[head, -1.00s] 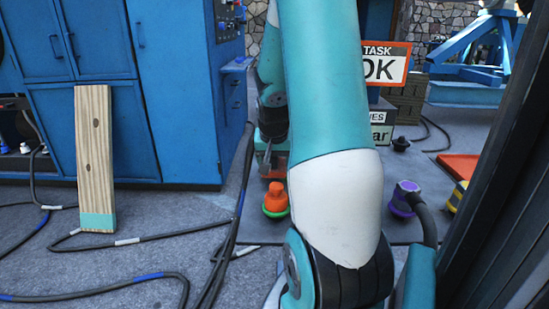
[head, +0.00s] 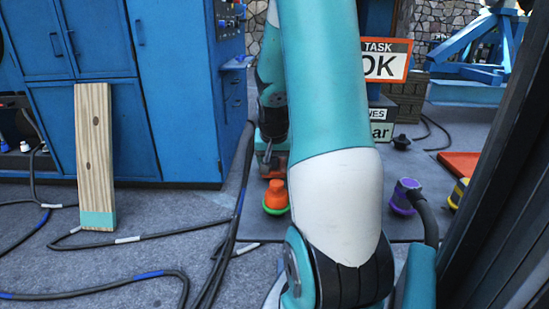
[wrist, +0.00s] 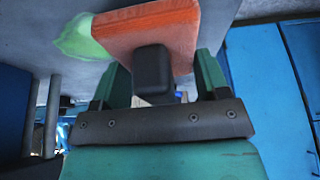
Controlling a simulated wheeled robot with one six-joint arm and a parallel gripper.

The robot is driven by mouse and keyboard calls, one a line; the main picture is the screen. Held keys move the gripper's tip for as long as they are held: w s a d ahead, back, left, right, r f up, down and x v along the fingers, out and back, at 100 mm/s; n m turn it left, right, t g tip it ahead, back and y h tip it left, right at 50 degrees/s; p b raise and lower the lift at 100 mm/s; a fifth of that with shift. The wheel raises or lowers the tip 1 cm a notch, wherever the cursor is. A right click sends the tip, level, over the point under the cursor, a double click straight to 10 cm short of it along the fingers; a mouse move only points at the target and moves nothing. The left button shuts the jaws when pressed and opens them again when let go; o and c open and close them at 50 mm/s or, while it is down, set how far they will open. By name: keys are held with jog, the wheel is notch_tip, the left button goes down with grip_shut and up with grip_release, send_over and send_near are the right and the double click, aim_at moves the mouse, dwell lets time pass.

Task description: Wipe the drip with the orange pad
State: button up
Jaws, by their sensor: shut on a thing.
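The orange pad (wrist: 150,30) is a flat block with a dark handle (wrist: 153,70), seen large at the top of the wrist view. My gripper (wrist: 160,75) is shut on the pad's handle, with a teal finger on either side. The drip is a light green patch (wrist: 80,40) on a pale grey surface, just left of the pad. The pad's left edge meets or overlaps the patch in the picture. I cannot tell whether pad and surface touch.
Blue cabinets (head: 175,90) stand at the left, with a wooden plank (head: 95,150) leaning on them. Black cables (head: 130,238) cross the floor. An orange knob (head: 276,193) and a purple knob (head: 406,194) flank my arm. A dark post (head: 495,170) stands close at right.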

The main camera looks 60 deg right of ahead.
jog(key=shift+f+b, duration=0.35)
jog(key=shift+f, duration=0.3)
jog(key=shift+s, duration=0.1)
jog(key=shift+s+d+r+p, duration=0.1)
jog(key=shift+s+d+p, duration=0.2)
jog(key=shift+s, duration=0.35)
jog(key=shift+s+d+r+p, duration=0.1)
jog(key=shift+s+d, duration=0.3)
jog(key=shift+s, duration=0.25)
jog(key=shift+s+d+f+p, duration=0.1)
jog(key=shift+s+d+p, duration=0.15)
jog(key=shift+s+d, duration=0.65)
jog(key=shift+s+d+f+p, duration=0.1)
jog(key=shift+s+d+p, duration=0.15)
jog(key=shift+s, duration=1.1)
jog(key=shift+s+d+f+p, duration=0.1)
jog(key=shift+s+d+p, duration=0.1)
jog(key=shift+s+d, duration=0.7)
jog(key=shift+s+a, duration=0.2)
jog(key=shift+a, duration=0.15)
